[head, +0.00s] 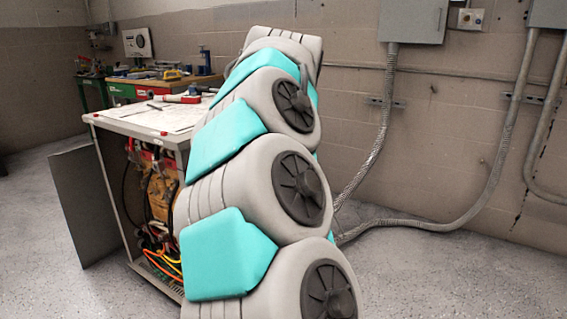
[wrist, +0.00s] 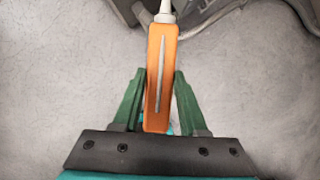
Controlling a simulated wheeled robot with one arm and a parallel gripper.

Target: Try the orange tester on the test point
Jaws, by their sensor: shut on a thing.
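In the wrist view, my gripper (wrist: 155,99) has its two green fingers closed on the sides of the orange tester (wrist: 169,55). The tester has a flat orange body with a pale stripe and a light grey tip pointing to the top of the view. Behind it is bare grey floor, with blurred grey shapes at the top. In the head view, my arm covers the middle, and my gripper and the tester are hidden. An open-sided cabinet (head: 124,205) shows wiring inside. I cannot make out the test point in either view.
Papers and a red-and-white tool (head: 177,98) lie on the cabinet's white top. A grey door (head: 88,205) stands open at its left. A workbench (head: 150,82) is behind. Conduits (head: 440,226) run along the right wall to the floor. The floor at front left is clear.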

